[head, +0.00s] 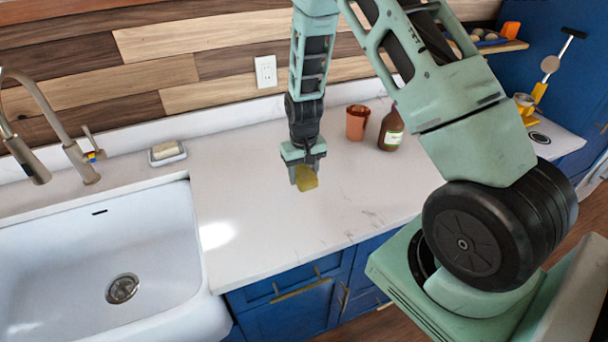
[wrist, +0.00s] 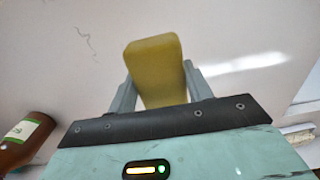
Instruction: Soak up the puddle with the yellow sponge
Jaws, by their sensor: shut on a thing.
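The yellow sponge (head: 306,178) is in my gripper (head: 305,172), over the white marble counter (head: 262,210) to the right of the sink. In the wrist view the sponge (wrist: 157,70) stands out between the two fingers (wrist: 157,88), which are shut on its sides. I cannot tell how far it is above the counter. I cannot make out a puddle for certain. A bright patch (head: 216,235) lies on the counter left of the gripper, and a bright streak shows in the wrist view (wrist: 243,65); each may be glare or wet.
A copper-coloured cup (head: 357,122) and a brown bottle (head: 391,130) stand behind and right of the gripper. A soap dish (head: 167,153) sits by the white sink (head: 60,255) and its faucet (head: 62,125). The counter's front middle is clear.

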